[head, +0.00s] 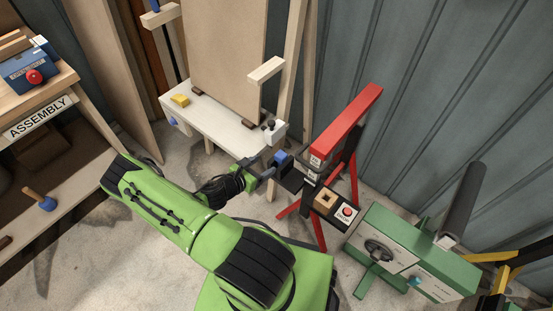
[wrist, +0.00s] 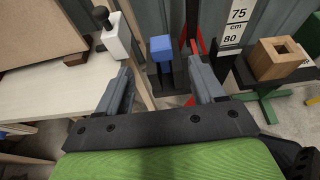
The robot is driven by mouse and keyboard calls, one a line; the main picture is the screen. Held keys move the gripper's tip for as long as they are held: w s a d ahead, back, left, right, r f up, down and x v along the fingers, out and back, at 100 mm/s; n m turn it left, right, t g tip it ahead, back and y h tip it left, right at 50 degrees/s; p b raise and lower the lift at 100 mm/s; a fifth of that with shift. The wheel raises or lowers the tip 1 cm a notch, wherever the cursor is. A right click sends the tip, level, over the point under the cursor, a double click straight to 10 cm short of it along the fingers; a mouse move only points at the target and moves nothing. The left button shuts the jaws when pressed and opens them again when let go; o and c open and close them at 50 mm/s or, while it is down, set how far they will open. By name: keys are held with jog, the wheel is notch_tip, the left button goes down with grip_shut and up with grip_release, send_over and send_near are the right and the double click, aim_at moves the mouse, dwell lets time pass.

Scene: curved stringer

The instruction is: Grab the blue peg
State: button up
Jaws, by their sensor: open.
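The blue peg (wrist: 161,46) shows in the wrist view as a blue square block on top of a dark post. In the head view its blue top (head: 281,157) is just beyond my fingertips, beside the red stand. My gripper (wrist: 160,76) is open and empty. In the wrist view its two grey fingers stand to the left and right, with the peg seen between them and farther on. My gripper also shows in the head view (head: 262,172), at the end of my green arm. The peg's lower part is hard to make out.
The red stand (head: 346,124) rises close to the peg, with a square wooden block (head: 325,201) beside it. A white bench (head: 225,124) with a large board is at the left. A green machine (head: 410,255) stands at the right.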

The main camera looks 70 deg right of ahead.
aim_at(279, 156)
jog(key=x, duration=0.3)
jog(key=b+x, duration=0.1)
jog(key=x, duration=0.2)
jog(key=b+x, duration=0.1)
jog(key=x, duration=0.3)
jog(key=shift+f, duration=0.3)
jog(key=shift+a+r, duration=0.1)
jog(key=shift+c, duration=0.5)
jog(key=c, duration=1)
